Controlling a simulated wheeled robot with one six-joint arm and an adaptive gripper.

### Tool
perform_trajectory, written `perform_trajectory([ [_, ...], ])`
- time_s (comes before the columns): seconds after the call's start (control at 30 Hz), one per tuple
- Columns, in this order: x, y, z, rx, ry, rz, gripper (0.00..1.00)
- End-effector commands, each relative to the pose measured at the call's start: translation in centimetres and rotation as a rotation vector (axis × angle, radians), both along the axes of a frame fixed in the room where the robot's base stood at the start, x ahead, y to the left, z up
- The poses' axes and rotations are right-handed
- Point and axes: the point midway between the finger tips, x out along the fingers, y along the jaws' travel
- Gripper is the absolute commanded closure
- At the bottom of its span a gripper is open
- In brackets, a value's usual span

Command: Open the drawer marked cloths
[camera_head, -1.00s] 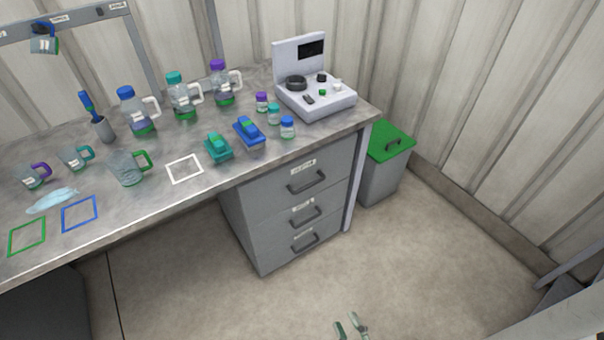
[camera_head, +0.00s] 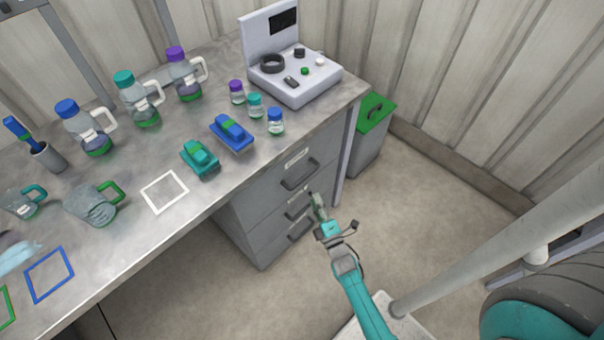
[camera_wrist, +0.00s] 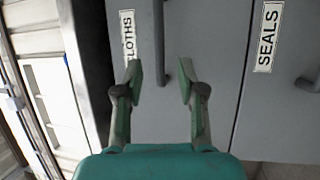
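The drawer marked cloths (camera_wrist: 205,35) is a grey front with a white label (camera_wrist: 128,35), in the wrist view, which is turned sideways. Its dark bar handle (camera_wrist: 160,42) shows between and beyond my fingertips. It appears to be the top drawer (camera_head: 318,160) of the grey unit in the head view, and it looks shut. My gripper (camera_wrist: 160,78) is open and empty, with one finger on each side of the handle in the picture. Contact with the handle cannot be told.
The drawer marked seals (camera_wrist: 285,110) is beside it in the wrist view. The worktop (camera_head: 215,195) above holds bottles, jars and a grey device (camera_head: 305,88). A bin with a green lid (camera_head: 372,112) stands right of the drawers. The floor in front is clear.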

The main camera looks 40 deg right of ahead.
Motion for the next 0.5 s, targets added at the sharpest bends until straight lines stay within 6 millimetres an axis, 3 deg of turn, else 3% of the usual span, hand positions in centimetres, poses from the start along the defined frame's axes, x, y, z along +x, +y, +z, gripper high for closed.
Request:
perform_trajectory([
  [0.5,7.6,-2.9,1.6,0.001,-0.002,0.001,0.61],
])
